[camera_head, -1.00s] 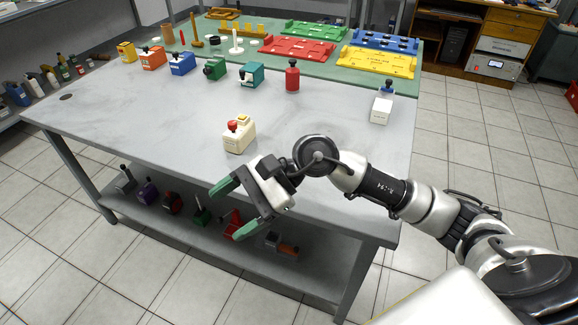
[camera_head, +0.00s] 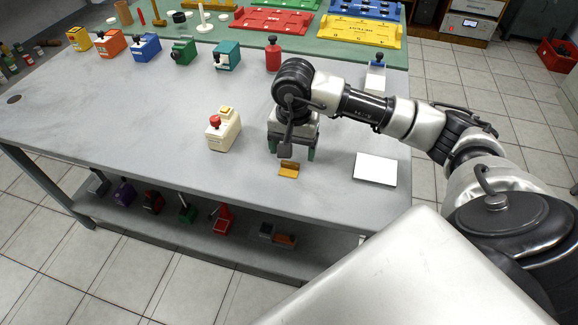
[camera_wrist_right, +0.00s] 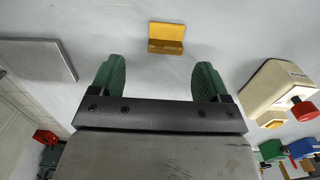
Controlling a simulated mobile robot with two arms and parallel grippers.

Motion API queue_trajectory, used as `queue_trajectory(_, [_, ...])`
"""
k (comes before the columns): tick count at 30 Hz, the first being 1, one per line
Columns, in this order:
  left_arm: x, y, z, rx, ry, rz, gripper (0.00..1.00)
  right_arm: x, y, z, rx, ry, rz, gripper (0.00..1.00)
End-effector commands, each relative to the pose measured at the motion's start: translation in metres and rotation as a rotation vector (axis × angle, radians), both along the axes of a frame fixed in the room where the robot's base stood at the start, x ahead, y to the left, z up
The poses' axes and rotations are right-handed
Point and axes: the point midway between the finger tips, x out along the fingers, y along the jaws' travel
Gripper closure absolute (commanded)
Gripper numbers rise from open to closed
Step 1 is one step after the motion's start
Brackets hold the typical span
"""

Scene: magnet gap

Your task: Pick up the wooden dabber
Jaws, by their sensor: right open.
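Several upright pieces stand on the green mat at the back left in the head view. They include a tan wooden-looking cylinder (camera_head: 124,12) and a slim brown stick-like piece (camera_head: 157,11). I cannot tell which of them is the wooden dabber. My right gripper (camera_head: 291,150) points down over the front part of the grey table, far from those pieces. In the right wrist view, its green fingers (camera_wrist_right: 158,80) are wide apart with nothing between them. My left gripper is not in view.
A small yellow bracket (camera_head: 289,169) lies on the table by the right gripper; it also shows in the wrist view (camera_wrist_right: 166,39). A cream box with a red knob (camera_head: 222,130) stands to the left, a white plate (camera_head: 375,169) to the right. Coloured boxes line the back.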

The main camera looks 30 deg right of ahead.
Motion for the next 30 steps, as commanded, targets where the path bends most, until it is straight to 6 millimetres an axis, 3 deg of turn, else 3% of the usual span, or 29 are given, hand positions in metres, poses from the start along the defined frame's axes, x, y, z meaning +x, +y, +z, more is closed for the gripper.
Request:
queue_trajectory(10, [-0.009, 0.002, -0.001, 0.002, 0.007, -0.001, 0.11, 0.002, 0.008, -0.046, 0.002, 0.003, 0.0, 0.23])
queue_trajectory(20, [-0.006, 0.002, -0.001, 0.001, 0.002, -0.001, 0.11, 0.003, 0.007, -0.052, 0.001, 0.0, 0.0, 0.23])
queue_trajectory(30, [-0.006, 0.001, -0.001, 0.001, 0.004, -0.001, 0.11, 0.003, 0.007, -0.052, 0.001, 0.0, 0.0, 0.76])
